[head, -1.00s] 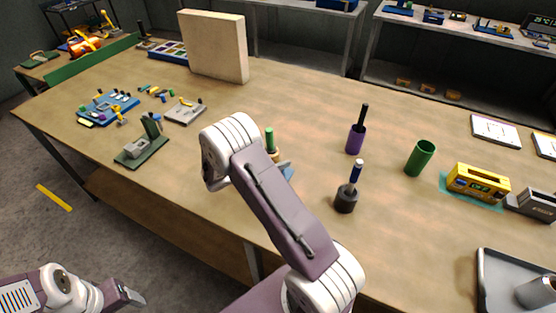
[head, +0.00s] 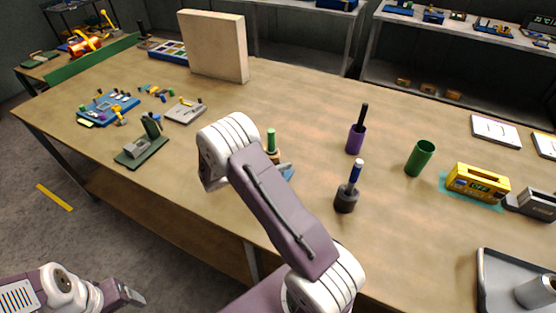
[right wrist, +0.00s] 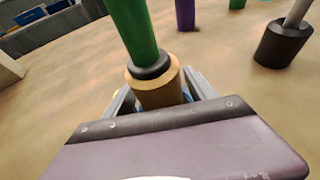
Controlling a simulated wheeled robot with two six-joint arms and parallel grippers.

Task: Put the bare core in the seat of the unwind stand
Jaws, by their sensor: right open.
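The bare core appears to be the tan cylinder (right wrist: 160,92) with a black collar and a green handle, upright on the table; its green handle also shows in the head view (head: 271,139). My right gripper (right wrist: 163,98) is open, with its fingers on either side of the tan cylinder; their tips are mostly hidden behind it. In the head view my right arm covers most of that gripper. A dark green stand (head: 143,151) with a grey block is at the left; I cannot tell whether it is the unwind stand. My left gripper (head: 127,295) is low at the left, off the table.
A dark roll (head: 346,199) with a blue handle, a purple roll (head: 355,139) with a black handle and a green cup (head: 419,158) stand to the right. A yellow device (head: 478,183) and grey tray (head: 487,270) are further right.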

